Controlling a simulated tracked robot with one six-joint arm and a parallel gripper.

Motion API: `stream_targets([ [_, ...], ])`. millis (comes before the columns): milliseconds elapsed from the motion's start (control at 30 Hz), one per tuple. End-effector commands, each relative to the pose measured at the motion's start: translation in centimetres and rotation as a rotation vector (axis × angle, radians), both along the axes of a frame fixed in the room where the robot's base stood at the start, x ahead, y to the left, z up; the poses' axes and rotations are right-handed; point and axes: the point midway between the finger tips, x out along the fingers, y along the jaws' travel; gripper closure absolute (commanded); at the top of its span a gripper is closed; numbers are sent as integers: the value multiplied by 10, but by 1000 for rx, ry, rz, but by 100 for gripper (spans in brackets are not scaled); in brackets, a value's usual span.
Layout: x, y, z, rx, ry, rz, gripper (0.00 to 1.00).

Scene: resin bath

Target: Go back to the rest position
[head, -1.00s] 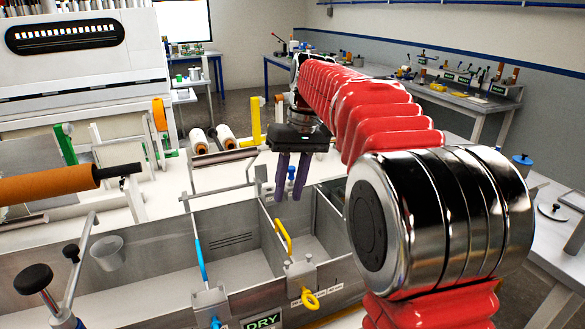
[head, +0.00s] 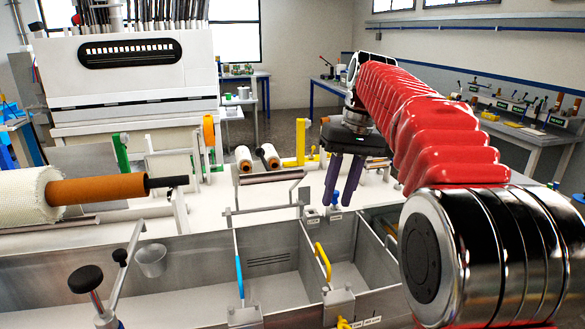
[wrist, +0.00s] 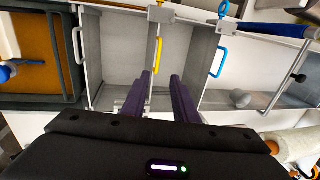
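My gripper (head: 343,181) hangs with its dark purple fingers pointing down above the metal bath (head: 130,287), over its right-hand part. The fingers stand apart with nothing between them. In the wrist view my gripper (wrist: 163,95) shows the same two parted fingers over a bath compartment, with a yellow handle (wrist: 158,55) and a blue handle (wrist: 218,58) to either side. No held object shows in either view.
A roll (head: 25,195) on an orange core lies at the left. A black-knobbed lever (head: 86,280) rises at the front left. A white machine (head: 130,70) stands behind. Side benches (head: 530,135) line the right wall.

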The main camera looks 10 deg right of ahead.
Motion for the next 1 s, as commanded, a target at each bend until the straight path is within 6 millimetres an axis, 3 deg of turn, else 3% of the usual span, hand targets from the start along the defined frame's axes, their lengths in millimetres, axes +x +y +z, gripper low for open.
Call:
stream_targets([
  [167,11,-3,-2,-11,-38,-33,74],
  [300,19,-7,-29,-28,-46,-75,74],
  [467,12,-10,-54,-52,-62,-121,74],
  [667,-14,-7,-76,-87,-105,-163,74],
  [1000,-75,7,-101,-136,-197,-195,74],
])
